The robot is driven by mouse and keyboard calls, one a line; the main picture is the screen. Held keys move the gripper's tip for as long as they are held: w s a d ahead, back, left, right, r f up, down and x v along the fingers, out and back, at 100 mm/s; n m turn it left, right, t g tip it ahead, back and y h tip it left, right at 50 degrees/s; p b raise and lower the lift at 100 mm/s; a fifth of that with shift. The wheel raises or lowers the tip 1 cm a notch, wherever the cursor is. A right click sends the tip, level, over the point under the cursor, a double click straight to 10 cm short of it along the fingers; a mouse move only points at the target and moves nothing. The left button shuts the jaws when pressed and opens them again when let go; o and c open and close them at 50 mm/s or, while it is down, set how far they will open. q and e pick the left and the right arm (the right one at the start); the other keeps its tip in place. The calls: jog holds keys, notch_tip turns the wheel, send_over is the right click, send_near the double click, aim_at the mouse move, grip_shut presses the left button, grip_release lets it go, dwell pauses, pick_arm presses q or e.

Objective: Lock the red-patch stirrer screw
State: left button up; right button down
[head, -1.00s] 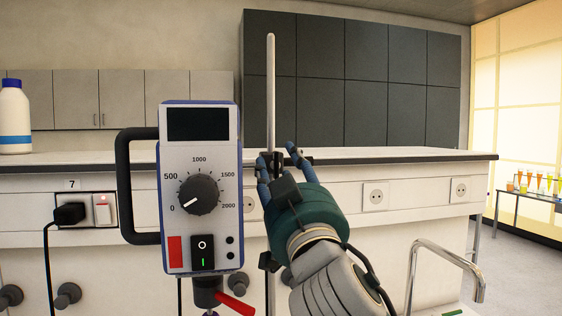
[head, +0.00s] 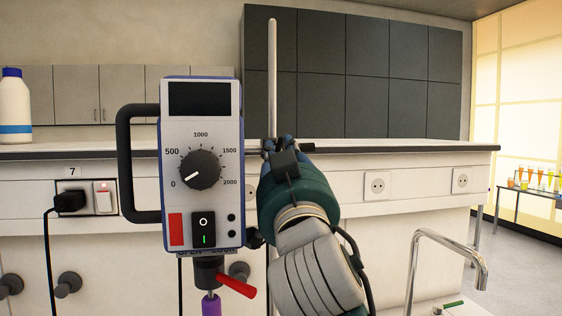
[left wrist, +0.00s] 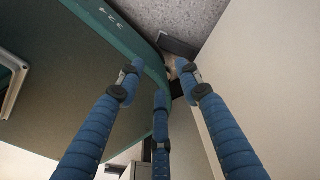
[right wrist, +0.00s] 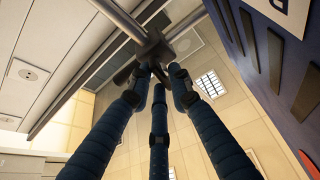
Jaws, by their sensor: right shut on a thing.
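The stirrer (head: 200,120) with a red patch (head: 176,228) hangs upright in the head view, its dial, switch and black screen facing me. Its dark chuck with a red lever (head: 235,286) is below. A thin upright rod (head: 272,80) stands behind it. My right gripper (head: 277,146) is at the rod, right of the stirrer. In the right wrist view its fingers (right wrist: 157,74) are closed together on the dark screw of the clamp (right wrist: 152,46) on the rod; the fingertips partly hide the screw. My left gripper (left wrist: 160,78) shows only in its wrist view, fingers apart and empty.
A long white bench (head: 410,158) runs behind the stirrer, with a white bottle (head: 14,108) at left. A plug (head: 70,201) is in a bench socket. A bent metal pipe (head: 450,245) stands at lower right. Open floor lies beyond it.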

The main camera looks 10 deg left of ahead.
jog(key=shift+m, duration=0.4)
jog(key=c, duration=1.5)
grip_release()
jog(key=shift+d, duration=0.1)
jog(key=shift+r, duration=0.1)
